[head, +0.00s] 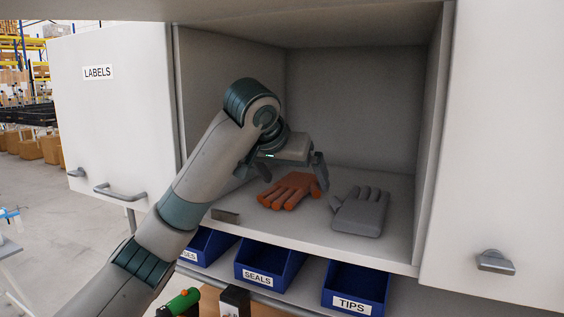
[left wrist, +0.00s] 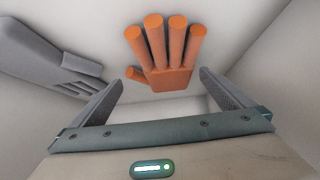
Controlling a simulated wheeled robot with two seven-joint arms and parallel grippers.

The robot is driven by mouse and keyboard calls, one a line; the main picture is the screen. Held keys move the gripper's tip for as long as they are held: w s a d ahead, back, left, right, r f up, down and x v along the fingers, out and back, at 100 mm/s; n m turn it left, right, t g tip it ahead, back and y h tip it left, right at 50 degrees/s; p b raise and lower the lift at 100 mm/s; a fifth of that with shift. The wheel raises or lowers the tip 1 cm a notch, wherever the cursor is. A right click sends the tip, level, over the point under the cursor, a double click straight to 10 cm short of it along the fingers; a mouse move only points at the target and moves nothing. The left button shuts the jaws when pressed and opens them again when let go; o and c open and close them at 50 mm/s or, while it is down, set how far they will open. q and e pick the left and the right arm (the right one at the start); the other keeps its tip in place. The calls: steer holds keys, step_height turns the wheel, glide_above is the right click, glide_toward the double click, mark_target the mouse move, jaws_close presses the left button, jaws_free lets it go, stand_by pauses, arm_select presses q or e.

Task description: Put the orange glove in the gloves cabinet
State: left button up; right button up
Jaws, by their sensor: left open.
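The orange glove (head: 290,190) lies flat on the floor of an open cabinet compartment (head: 355,110). A grey glove (head: 361,213) lies to its right. My left gripper (head: 282,182) is inside the compartment, open and empty, just above and behind the orange glove. In the left wrist view, the orange glove (left wrist: 170,62) appears ahead of and between the open fingers, apart from them; the grey glove (left wrist: 45,62) is at the left. No label reading gloves is visible. My right gripper is not in view.
A white door labelled LABELS (head: 105,130) stands left of the compartment, and another white door (head: 505,140) is at the right. Blue bins marked SEALS (head: 262,277) and TIPS (head: 352,302) sit below the compartment floor. Side walls enclose my gripper.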

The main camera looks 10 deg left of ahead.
arm_select(q)
steer(key=b+v, duration=0.2)
steer(key=v, duration=0.6)
steer(key=shift+s+a+b, duration=0.1)
steer(key=shift+s+b, duration=0.05)
steer(key=shift+b, duration=0.2)
steer(key=shift+v, duration=1.05)
